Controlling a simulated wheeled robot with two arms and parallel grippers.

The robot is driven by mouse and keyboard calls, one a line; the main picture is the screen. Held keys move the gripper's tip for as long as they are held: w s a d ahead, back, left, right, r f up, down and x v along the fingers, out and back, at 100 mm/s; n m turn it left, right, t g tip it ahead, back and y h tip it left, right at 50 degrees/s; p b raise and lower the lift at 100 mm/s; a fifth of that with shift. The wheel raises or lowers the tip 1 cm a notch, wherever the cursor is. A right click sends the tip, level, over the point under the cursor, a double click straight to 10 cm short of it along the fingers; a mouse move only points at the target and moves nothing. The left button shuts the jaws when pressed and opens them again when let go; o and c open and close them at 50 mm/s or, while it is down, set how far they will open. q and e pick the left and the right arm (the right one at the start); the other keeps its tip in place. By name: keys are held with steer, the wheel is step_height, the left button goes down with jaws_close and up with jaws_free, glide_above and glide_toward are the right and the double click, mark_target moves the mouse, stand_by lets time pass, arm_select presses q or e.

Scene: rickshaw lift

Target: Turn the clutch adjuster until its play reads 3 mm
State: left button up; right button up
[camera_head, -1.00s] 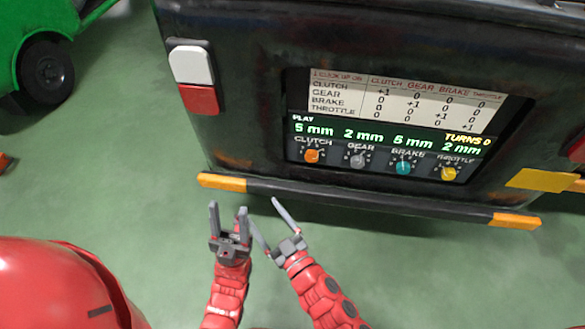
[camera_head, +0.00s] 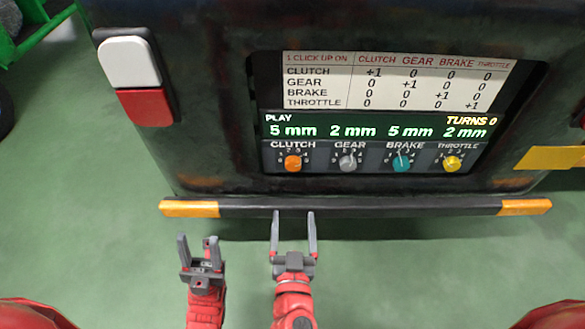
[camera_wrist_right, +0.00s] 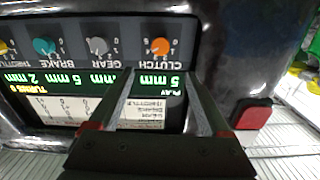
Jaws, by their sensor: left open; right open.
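The clutch adjuster is an orange knob (camera_head: 293,162) at the left end of a row of knobs on the rickshaw's rear panel. The display (camera_head: 375,127) above it reads 5 mm for clutch, 2 mm gear, 5 mm brake, 2 mm throttle, and turns 0. My right gripper (camera_head: 294,215) is open and empty, below the panel in front of the bumper. In the right wrist view the orange knob (camera_wrist_right: 160,46) appears upside down beyond the open fingers (camera_wrist_right: 165,80), apart from them. My left gripper (camera_head: 197,243) is open and empty, lower and further left.
A printed click table (camera_head: 395,80) is above the display. A dark bumper (camera_head: 350,207) with orange ends juts out below the panel. Green floor (camera_head: 420,270) is clear.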

mark_target(293, 167)
steer(key=w, duration=1.5)
steer(key=shift+w, duration=0.2)
jaws_close()
